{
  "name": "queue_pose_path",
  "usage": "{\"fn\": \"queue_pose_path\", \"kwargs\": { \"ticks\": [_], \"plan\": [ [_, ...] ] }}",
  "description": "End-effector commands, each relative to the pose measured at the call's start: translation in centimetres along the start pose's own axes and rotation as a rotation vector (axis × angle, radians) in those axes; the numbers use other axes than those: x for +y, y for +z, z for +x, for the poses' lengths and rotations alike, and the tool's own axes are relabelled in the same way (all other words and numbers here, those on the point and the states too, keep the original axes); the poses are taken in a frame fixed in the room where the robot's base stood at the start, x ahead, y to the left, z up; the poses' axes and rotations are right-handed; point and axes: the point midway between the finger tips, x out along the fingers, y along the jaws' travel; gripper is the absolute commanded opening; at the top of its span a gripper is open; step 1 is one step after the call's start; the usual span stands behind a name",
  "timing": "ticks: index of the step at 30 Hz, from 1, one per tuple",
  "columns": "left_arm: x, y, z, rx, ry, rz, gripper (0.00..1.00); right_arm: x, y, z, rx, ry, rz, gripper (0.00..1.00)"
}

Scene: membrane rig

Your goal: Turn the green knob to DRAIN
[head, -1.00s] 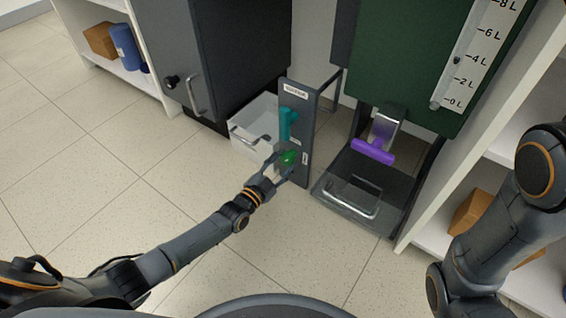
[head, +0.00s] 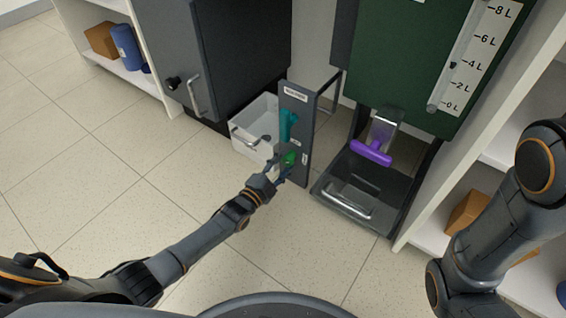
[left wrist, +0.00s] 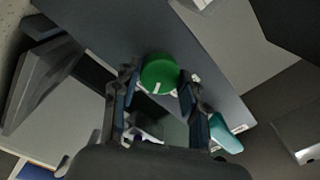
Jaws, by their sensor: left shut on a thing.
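The green knob (head: 290,158) sits low on the front of a narrow grey panel (head: 296,176), below a teal handle (head: 287,126). My left gripper (head: 282,168) reaches it from the front left, with its fingers around it. In the left wrist view the round green knob (left wrist: 160,72) lies between the two fingers of the left gripper (left wrist: 159,80), which is shut on it. A short white mark shows on the knob's near edge. Small labels are on the panel, but their words are too small to read. My right gripper is out of view.
A pale open bin (head: 247,147) stands left of the panel. A dark tray (head: 340,205) with a bar handle and a purple handle (head: 371,153) are to its right. The teal handle (left wrist: 225,133) is close to one finger. Floor in front is clear.

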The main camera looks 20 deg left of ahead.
Motion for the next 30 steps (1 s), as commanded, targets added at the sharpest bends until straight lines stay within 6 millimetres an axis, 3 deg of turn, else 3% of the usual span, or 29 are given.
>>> {"fn": "queue_pose_path", "kwargs": {
  "ticks": [5,16,24,30],
  "plan": [
    [0.16,-0.07,-0.07,-0.001,0.004,0.162,0.15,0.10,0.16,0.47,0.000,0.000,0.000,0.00],
    [0.17,-0.07,-0.07,0.000,0.004,0.188,0.15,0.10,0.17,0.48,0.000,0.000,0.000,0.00],
    [0.15,-0.06,-0.05,0.000,0.003,0.469,0.15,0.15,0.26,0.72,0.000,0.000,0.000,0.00],
    [0.17,-0.06,-0.05,0.001,0.004,0.479,0.15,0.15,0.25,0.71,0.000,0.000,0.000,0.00]
  ]
}}
